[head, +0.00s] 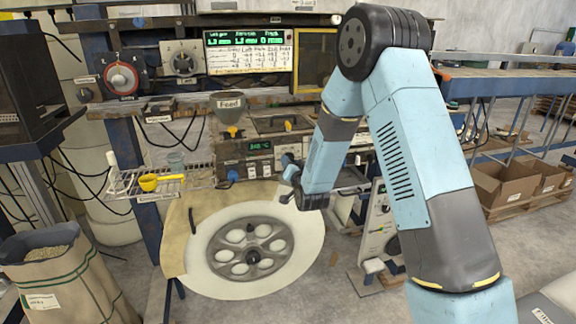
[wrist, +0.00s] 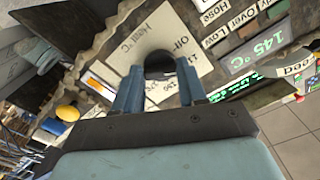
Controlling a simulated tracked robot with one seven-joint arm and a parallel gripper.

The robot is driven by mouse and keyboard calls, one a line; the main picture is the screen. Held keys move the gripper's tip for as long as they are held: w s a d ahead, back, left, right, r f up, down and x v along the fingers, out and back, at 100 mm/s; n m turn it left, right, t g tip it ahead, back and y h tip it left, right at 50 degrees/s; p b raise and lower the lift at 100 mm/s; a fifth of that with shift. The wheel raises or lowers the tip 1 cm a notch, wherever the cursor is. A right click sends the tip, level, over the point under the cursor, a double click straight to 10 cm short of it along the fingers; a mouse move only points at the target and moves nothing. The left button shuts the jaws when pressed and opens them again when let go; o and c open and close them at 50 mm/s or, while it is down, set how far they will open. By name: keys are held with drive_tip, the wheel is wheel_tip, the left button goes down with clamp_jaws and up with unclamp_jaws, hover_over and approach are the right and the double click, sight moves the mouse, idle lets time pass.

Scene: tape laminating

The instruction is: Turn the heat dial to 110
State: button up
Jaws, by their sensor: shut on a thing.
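The heat dial (wrist: 159,62) is a dark round knob in the wrist view, on a pale plate (wrist: 150,35) lettered "Heat °C" and "Off" with temperature marks around it. My gripper (wrist: 159,75) has its two blue fingers on either side of the knob, shut on it. The knob's pointer is hidden, so I cannot tell its setting. A green readout (wrist: 265,47) beside the plate shows 145 °C. In the head view my gripper (head: 287,168) is at the machine's front, partly hidden by my arm, and the dial cannot be made out.
The machine's panel (head: 245,155) has a feed hopper (head: 230,108) above it. A large spoked reel (head: 250,248) lies below my gripper. A wire shelf with a yellow scoop (head: 150,182) is to the left. Cardboard boxes (head: 503,185) stand at the right.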

drive_tip(key=shift+w+d, duration=0.1)
drive_tip(key=shift+d, duration=0.2)
drive_tip(key=o, duration=0.8)
drive_tip(key=shift+o, duration=1.3)
drive_tip(key=shift+a, duration=0.15)
drive_tip(key=v, duration=1.3)
drive_tip(key=shift+s, duration=0.4)
